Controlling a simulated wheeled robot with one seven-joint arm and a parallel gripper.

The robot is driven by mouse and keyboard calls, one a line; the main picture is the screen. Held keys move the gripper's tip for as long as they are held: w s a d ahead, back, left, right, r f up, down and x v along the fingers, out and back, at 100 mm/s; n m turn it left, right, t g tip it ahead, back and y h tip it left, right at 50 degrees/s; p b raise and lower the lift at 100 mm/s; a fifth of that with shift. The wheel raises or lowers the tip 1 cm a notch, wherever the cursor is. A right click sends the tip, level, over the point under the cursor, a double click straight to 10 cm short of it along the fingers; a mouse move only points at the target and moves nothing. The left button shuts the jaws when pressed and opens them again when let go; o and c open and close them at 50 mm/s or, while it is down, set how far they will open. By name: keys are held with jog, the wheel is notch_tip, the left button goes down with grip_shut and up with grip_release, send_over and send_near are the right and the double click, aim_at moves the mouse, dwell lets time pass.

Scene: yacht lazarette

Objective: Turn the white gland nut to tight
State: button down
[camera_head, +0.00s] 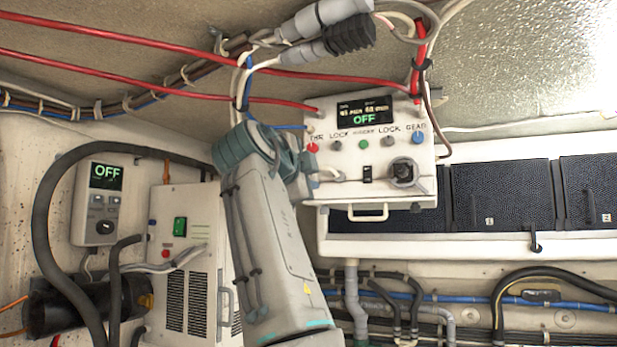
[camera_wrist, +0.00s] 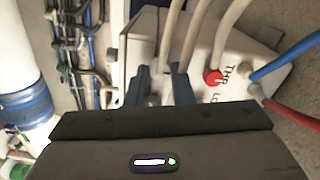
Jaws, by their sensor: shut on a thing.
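The white gland nut (camera_wrist: 155,98) is mostly hidden between the fingers in the wrist view, at the foot of a pale cable (camera_wrist: 169,40) entering the white control box (camera_wrist: 247,60). My gripper (camera_wrist: 163,88) is shut on it, with one dark finger on each side. In the head view, my gripper (camera_head: 309,182) is at the lower left of the control box (camera_head: 345,158), partly behind my own arm. I cannot see the nut's thread or any mark of how tight it is.
The box has a display (camera_head: 366,115) reading OFF, several coloured buttons and a black knob (camera_head: 403,173). Red cables cross overhead. A white cabinet (camera_head: 185,255) stands at left.

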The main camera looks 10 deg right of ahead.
jog(key=c, duration=1.3)
grip_release()
jog(key=shift+d, duration=0.1)
jog(key=shift+o, duration=0.2)
jog(key=shift+s, duration=0.15)
jog(key=b+v, duration=0.2)
jog(key=v, duration=1.1)
jog(key=shift+s+a+b, duration=0.25)
jog(key=shift+a+b, duration=0.05)
jog(key=shift+b, duration=0.05)
